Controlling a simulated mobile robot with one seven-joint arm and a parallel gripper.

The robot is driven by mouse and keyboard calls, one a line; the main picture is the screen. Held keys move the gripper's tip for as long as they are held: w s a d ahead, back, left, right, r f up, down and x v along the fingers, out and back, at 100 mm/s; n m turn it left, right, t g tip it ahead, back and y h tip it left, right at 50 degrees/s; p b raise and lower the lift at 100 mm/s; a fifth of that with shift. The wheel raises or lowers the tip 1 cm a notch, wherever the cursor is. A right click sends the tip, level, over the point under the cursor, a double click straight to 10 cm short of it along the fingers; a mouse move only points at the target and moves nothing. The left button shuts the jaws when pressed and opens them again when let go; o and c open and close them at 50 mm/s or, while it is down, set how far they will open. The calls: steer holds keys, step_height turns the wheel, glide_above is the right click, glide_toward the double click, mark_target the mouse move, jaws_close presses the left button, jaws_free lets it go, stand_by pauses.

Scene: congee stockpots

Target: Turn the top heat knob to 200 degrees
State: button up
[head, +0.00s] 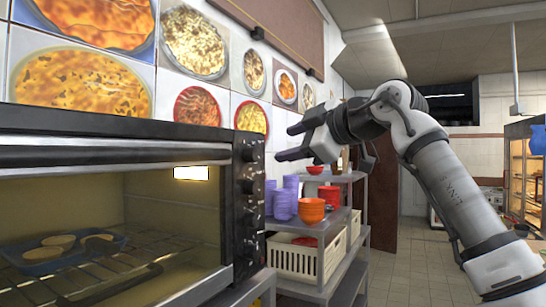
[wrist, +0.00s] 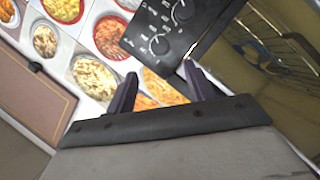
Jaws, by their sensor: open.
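The oven (head: 110,170) stands at the left in the head view, with a dark control panel and a column of several knobs on its right side. The top heat knob (head: 250,152) is the uppermost one. In the wrist view the top heat knob (wrist: 158,45) shows just beyond the fingertips, with a pale pointer line and dial marks too small to read. My gripper (head: 284,143) is open and empty, to the right of the knob and apart from it. In the wrist view my gripper (wrist: 160,70) has its two dark fingers spread, with the panel's top edge between and beyond them.
Another knob (wrist: 183,12) lies beyond the top one. The oven's door handle (head: 120,152) runs across its front. A shelf (head: 325,220) with purple cups (head: 283,203), orange bowls (head: 311,211) and a cream crate (head: 300,258) stands right of the oven. Food pictures cover the wall behind.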

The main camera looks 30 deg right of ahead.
steer(key=shift+v, duration=1.9)
steer(key=shift+f, duration=0.1)
